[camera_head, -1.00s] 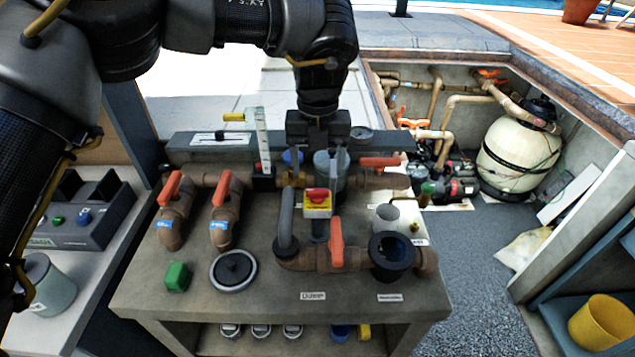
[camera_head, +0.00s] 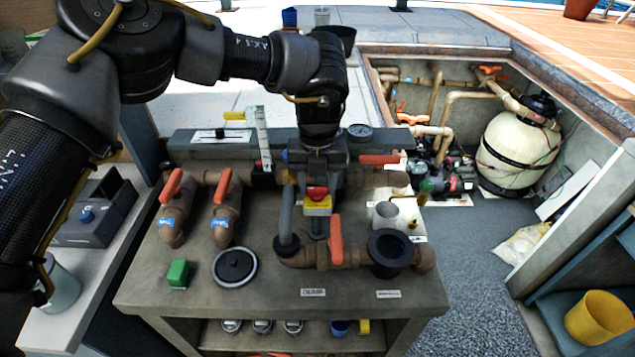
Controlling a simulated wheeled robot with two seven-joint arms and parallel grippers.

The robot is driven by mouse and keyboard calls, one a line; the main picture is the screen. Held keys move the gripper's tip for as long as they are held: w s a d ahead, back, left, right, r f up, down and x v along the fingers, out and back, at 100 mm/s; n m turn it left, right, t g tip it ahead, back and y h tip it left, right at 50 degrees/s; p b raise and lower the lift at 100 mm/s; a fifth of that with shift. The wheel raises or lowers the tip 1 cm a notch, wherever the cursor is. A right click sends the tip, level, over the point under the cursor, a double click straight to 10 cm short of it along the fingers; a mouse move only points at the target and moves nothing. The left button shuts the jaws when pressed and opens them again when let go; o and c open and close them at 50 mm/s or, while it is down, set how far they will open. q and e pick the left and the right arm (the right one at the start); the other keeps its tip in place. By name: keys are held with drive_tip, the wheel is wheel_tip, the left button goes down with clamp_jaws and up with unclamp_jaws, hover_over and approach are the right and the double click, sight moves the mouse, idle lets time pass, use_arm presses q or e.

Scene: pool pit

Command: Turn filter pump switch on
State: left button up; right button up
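A red rotary knob on a small yellow box (camera_head: 317,206) stands among the pipes near the middle of the workbench. It looks like the pump switch, though I can read no label on it. My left gripper (camera_head: 318,178) points down just behind and above the red knob, close to it. Its dark fingers blend with the parts around them, so their spread and any contact with the knob cannot be made out. My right gripper is not in view.
Orange-handled valves (camera_head: 172,186) stand on the bench (camera_head: 220,296), with another handle (camera_head: 336,240) right of the switch. A black open pipe fitting (camera_head: 391,250), a green block (camera_head: 178,273) and a round lid (camera_head: 235,267) are in front. A tank filter (camera_head: 518,150) stands in the pit.

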use_arm(q)
drive_tip(key=shift+c, duration=1.3)
drive_tip(key=shift+m, duration=0.3)
drive_tip(key=m+p, duration=0.1)
drive_tip(key=m, duration=0.2)
drive_tip(key=shift+r+m, duration=0.1)
drive_tip(key=shift+m, duration=0.2)
drive_tip(key=m+p, duration=0.1)
drive_tip(key=m, duration=0.8)
drive_tip(key=shift+p, duration=0.4)
drive_tip(key=m, duration=0.4)
drive_tip(key=shift+m, duration=0.3)
